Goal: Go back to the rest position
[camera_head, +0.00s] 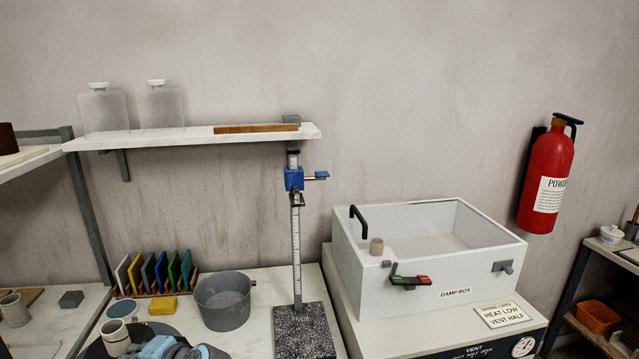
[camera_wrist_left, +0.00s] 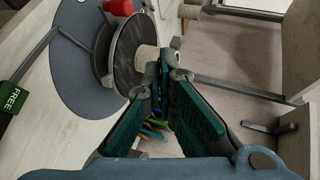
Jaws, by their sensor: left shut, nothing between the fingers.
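My left gripper (camera_wrist_left: 168,70) shows in the left wrist view with its two teal-padded fingers closed together at the tips and nothing held. Its fingertips appear beside a small pale ribbed cup (camera_wrist_left: 147,57) at the edge of a dark round wheel (camera_wrist_left: 128,50); I cannot tell whether they touch. In the head view a blue-grey part of what seems to be my left arm shows at the bottom edge, close to a pale cup (camera_head: 115,335). My right gripper is in neither view.
A grey bucket (camera_head: 223,300), a rack of coloured slabs (camera_head: 155,272) and a height gauge (camera_head: 296,250) stand on the bench. A white damp box (camera_head: 370,270) is to the right. A shelf (camera_head: 190,138) hangs above. A red knob (camera_wrist_left: 118,7) is near the wheel.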

